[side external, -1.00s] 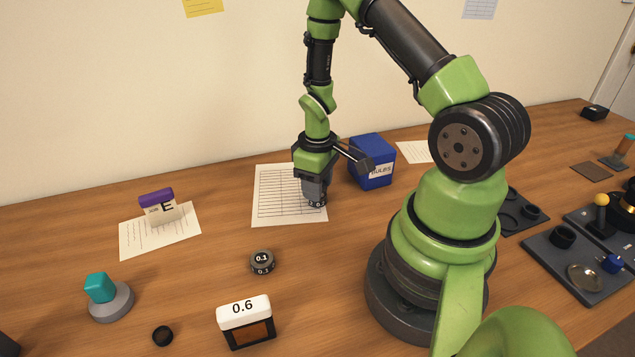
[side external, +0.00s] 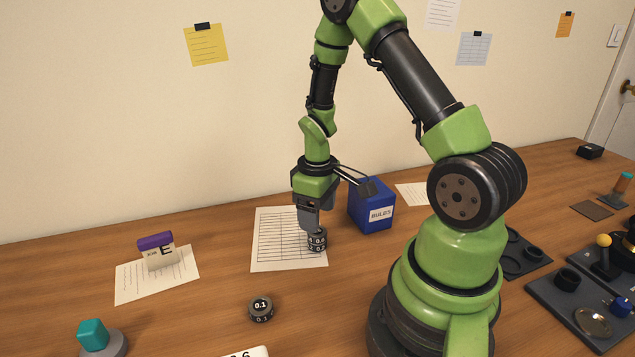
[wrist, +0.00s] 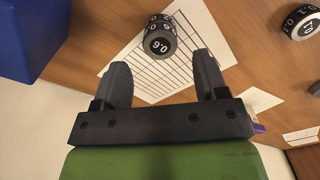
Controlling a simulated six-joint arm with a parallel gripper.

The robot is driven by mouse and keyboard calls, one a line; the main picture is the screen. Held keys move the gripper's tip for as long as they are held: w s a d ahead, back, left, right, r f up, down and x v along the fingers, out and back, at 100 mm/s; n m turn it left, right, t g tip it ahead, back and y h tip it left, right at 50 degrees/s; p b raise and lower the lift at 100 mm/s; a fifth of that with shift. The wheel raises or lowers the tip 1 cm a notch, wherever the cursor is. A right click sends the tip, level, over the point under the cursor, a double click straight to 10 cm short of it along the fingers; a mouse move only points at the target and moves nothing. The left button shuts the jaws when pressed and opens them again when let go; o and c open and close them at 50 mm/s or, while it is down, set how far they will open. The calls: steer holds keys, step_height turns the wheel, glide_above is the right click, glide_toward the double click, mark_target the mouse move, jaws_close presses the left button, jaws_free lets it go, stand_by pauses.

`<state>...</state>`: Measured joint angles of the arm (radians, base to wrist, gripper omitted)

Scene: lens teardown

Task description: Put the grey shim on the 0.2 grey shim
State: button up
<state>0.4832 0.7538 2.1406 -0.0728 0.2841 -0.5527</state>
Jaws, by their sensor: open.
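A stack of dark grey shims (side external: 317,240) stands on the lined sheet. In the wrist view the stack (wrist: 160,38) shows a white number on its end face, apparently 0.6 seen upside down; its side numbers are too small to read surely. My gripper (side external: 310,229) is just above and beside this stack. In the wrist view its two fingers (wrist: 165,78) are spread, with nothing between them and the stack beyond their tips. Another grey shim marked 0.1 (side external: 261,309) stands on the bare wood nearer the side camera; it also shows in the wrist view (wrist: 303,22).
The lined sheet (side external: 275,258) lies under the stack. A blue RULES box (side external: 371,208) stands close to its right. A purple-topped card holder (side external: 157,248) stands on another sheet at left. A teal block (side external: 92,335) is at front left. Dark trays (side external: 575,305) lie at right.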

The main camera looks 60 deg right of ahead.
steer(key=s+a+r+m+t, duration=0.15)
steer(key=a+r, duration=0.25)
steer(key=r, duration=0.6)
steer(key=a+r+m+t, duration=0.15)
steer(key=a+r, duration=0.25)
steer(key=r, duration=0.5)
steer(key=s+a+r+m+t+y, duration=0.1)
steer(key=s+a+r+t+y, duration=0.1)
steer(key=s+a+r+t, duration=0.2)
steer(key=s+a+r, duration=0.1)
steer(key=s+a, duration=0.2)
steer(key=s, duration=0.1)
steer(key=shift+r, duration=0.3)
